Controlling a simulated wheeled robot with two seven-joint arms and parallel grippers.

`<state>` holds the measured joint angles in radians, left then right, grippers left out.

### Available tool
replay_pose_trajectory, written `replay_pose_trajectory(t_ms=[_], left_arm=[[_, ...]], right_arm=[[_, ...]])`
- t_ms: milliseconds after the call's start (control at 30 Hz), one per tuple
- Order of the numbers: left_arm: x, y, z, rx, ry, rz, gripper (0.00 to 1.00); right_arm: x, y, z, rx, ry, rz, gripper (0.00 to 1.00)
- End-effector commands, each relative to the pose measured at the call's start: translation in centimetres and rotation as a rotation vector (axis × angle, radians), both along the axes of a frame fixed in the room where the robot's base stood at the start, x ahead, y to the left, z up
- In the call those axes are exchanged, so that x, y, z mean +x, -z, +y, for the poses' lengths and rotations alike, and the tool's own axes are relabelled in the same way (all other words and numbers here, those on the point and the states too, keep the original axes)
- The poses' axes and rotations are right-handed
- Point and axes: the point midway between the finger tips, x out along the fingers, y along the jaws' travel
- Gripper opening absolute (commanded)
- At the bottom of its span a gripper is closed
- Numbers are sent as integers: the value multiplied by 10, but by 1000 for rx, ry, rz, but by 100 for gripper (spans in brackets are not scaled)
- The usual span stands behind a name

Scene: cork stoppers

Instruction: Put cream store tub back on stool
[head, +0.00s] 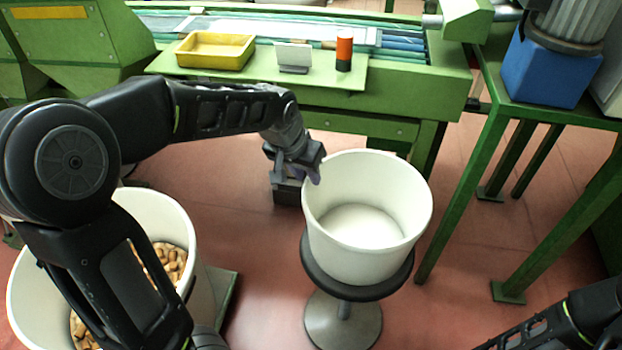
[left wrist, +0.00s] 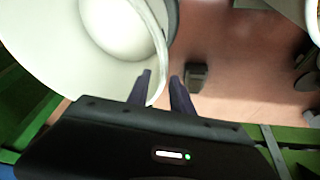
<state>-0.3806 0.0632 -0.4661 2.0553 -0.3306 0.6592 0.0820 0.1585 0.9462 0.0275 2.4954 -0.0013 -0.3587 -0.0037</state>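The cream tub (head: 368,250) stands upright on the round dark seat of the stool (head: 343,318); its inside looks empty. My left gripper (head: 318,172) is at the tub's upper left rim. In the left wrist view, the two fingers (left wrist: 161,82) stand apart, with the rim of the tub (left wrist: 95,70) between them, one finger on the inner side and one outside. A gap shows beside the rim, so the fingers look open; whether either touches the wall is unclear. My right arm shows at the lower right, with its gripper out of view.
A larger cream tub (head: 200,255) with corks stands at the left, partly hidden by my left arm. A green bench behind holds a yellow tray (head: 214,51), a small grey stand (head: 293,57) and an orange-black cylinder (head: 344,50). A green-legged table stands at the right.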

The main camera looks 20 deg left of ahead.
Motion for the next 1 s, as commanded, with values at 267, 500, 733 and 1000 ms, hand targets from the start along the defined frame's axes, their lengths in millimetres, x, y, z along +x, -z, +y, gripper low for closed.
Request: replay_pose_trajectory(t_ms=[267,500,733,1000], left_arm=[[-16,-42,3,0,1,-1,27],[-18,-45,4,1,0,1,27],[-18,-45,3,1,0,1,27],[-18,-45,3,1,1,1,27]], right_arm=[[0,-9,0,0,0,0,36],[0,-9,0,0,0,0,36],[0,-9,0,0,0,0,36],[0,-9,0,0,0,0,36]])
